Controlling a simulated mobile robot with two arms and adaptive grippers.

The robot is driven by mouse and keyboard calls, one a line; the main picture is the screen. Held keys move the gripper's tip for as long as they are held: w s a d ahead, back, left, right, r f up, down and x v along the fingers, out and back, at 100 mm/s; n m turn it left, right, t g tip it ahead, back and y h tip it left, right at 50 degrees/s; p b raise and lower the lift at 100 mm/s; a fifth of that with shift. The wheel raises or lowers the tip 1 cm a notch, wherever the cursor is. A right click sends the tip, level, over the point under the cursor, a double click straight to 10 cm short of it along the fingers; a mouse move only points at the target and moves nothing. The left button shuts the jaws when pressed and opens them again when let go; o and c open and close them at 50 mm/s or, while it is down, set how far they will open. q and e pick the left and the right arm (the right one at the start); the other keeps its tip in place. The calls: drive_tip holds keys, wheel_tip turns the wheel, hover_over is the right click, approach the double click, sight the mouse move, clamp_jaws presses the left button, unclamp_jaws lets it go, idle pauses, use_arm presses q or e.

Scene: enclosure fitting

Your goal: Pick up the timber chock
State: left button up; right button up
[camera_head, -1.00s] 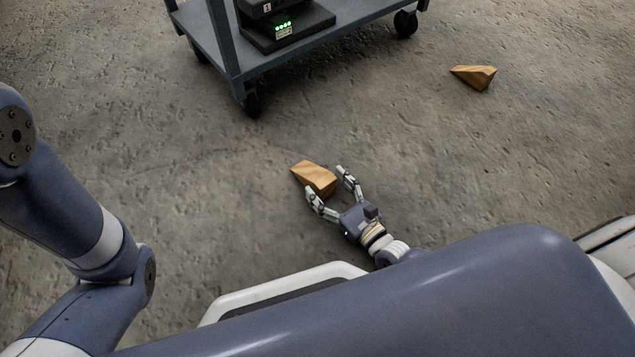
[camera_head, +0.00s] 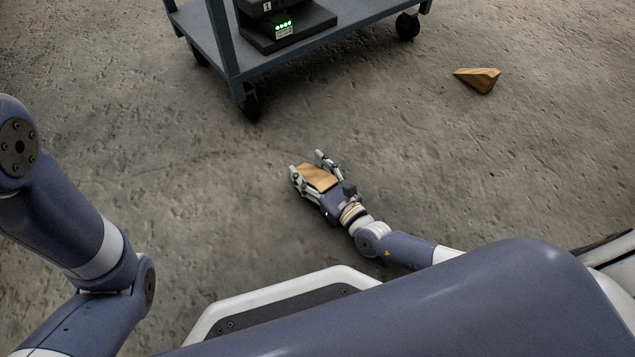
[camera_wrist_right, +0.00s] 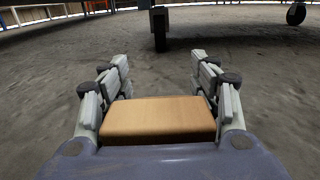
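The timber chock (camera_head: 318,178) is a light-brown wooden wedge on the concrete floor, between the fingers of my right gripper (camera_head: 307,163). The right gripper is low at the floor, its fingers spread on either side of the chock. In the right wrist view the chock (camera_wrist_right: 158,119) sits deep between the fingers, near the palm, with its broad end facing me. The fingers of the right gripper (camera_wrist_right: 158,82) are wide apart there; I cannot tell whether they touch its sides. My left arm shows at the left, but its gripper is out of view.
A second wooden wedge (camera_head: 477,80) lies on the floor at the upper right. A grey wheeled cart (camera_head: 330,44) stands at the top, carrying a dark device (camera_head: 285,27) with green lights. The floor between the cart and my right gripper is clear.

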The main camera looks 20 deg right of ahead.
drive_tip(key=c, duration=0.7)
drive_tip(key=shift+r, duration=0.1)
